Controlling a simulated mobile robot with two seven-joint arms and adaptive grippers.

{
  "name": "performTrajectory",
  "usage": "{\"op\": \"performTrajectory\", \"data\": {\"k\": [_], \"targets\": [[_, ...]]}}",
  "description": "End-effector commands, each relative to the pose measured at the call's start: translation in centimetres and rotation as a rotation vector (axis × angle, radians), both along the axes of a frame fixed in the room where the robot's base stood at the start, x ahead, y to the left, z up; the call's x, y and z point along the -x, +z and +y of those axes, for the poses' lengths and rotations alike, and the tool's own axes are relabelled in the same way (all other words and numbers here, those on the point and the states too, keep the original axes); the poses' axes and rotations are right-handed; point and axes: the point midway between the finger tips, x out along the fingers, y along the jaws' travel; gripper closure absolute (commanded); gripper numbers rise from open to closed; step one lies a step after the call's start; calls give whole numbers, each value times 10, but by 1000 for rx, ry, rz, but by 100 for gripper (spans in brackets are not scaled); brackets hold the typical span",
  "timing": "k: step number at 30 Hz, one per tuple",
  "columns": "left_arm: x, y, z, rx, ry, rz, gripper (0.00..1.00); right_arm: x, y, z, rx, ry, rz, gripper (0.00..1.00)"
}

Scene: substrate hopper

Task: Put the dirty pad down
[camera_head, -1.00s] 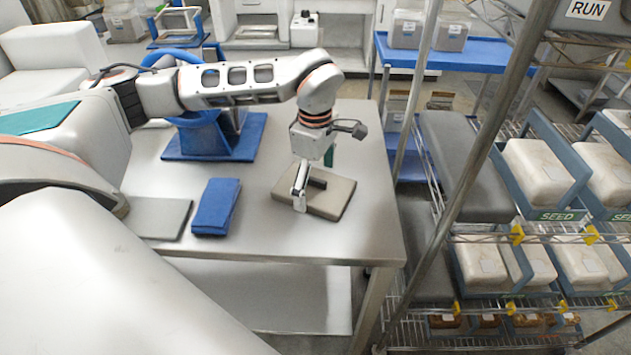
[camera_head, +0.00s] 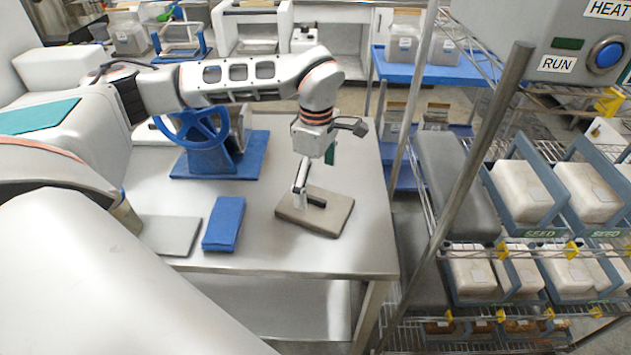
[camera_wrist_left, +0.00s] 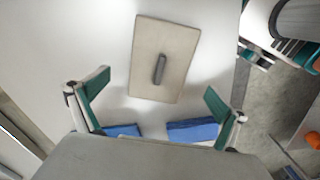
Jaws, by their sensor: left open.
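The dirty pad, a flat brownish-beige slab with a dark bar handle on top (camera_head: 330,220), lies flat on the right part of the steel table (camera_head: 270,258). It also shows whole in the left wrist view (camera_wrist_left: 178,48), handle upward. My left gripper (camera_head: 315,178) is above the pad, fingers pointing down. In the left wrist view its teal-padded fingers (camera_wrist_left: 157,82) are spread wide, with nothing held between them. The handle looks free of the fingers.
A folded blue cloth or pad (camera_head: 223,223) and a flat grey plate (camera_head: 172,236) lie left of the pad. A blue wheeled stand (camera_head: 205,160) is behind them.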

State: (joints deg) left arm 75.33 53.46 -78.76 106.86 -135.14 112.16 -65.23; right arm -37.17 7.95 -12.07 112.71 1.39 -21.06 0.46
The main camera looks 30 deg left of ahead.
Motion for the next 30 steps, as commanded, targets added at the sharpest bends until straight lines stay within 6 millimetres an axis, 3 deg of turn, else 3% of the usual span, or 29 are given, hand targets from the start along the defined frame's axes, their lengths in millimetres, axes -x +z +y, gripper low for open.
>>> {"op": "performTrajectory", "data": {"k": [3,9,12,30], "targets": [[-1,21,0,0,0,-1,0,2,14,-4,6,-5,8,60],[-1,40,0,1,0,-3,0,15,-13,-29,43,-40,70,60],[0,48,0,0,1,-2,0,18,-16,-29,44,-41,76,60],[0,53,0,0,0,0,0,14,-7,-16,20,-37,60,60]]}}
